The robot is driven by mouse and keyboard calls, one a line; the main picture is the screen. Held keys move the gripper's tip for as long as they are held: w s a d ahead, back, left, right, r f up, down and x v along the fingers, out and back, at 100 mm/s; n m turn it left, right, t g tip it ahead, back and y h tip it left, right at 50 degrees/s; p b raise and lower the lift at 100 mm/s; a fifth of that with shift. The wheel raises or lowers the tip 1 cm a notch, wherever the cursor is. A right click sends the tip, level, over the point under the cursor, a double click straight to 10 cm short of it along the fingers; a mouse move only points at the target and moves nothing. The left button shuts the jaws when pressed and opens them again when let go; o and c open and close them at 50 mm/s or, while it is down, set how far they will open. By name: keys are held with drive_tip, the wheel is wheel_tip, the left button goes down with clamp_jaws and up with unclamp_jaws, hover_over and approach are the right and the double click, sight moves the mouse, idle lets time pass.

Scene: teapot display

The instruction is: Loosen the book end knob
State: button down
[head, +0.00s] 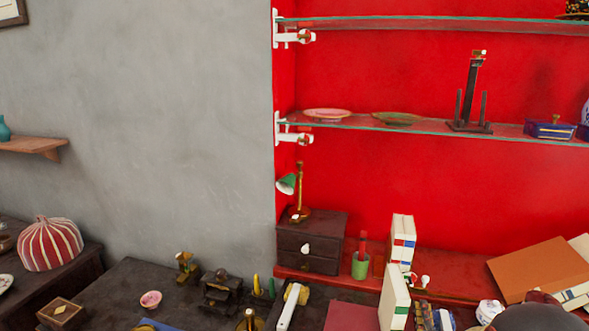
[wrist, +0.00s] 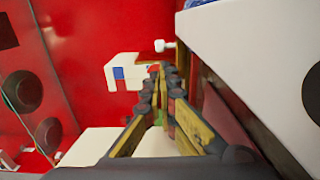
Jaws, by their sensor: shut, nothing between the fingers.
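In the wrist view, my gripper (wrist: 164,82) has its dark, ridged fingers together at the tips, with nothing seen between them. A small white knob (wrist: 164,46) shows just beyond the fingertips, apart from them in the picture; it looks like the book end knob. In the head view, a small white knob (head: 425,281) shows beside the upright white books (head: 402,238). The book end's body is mostly hidden and I cannot make it out. My gripper is not clearly seen in the head view.
White books with blue and red marks (wrist: 124,72) lie close beyond the fingers in the wrist view. An orange-brown book (head: 535,266) leans at the right.

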sight(410, 280)
drive_tip(key=shift+x, duration=1)
drive_tip(key=b+x, duration=0.1)
drive_tip(key=x, duration=0.4)
drive_tip(key=shift+w+d, duration=0.1)
drive_tip(key=shift+w+r, duration=0.1)
drive_tip(key=shift+r, duration=0.15)
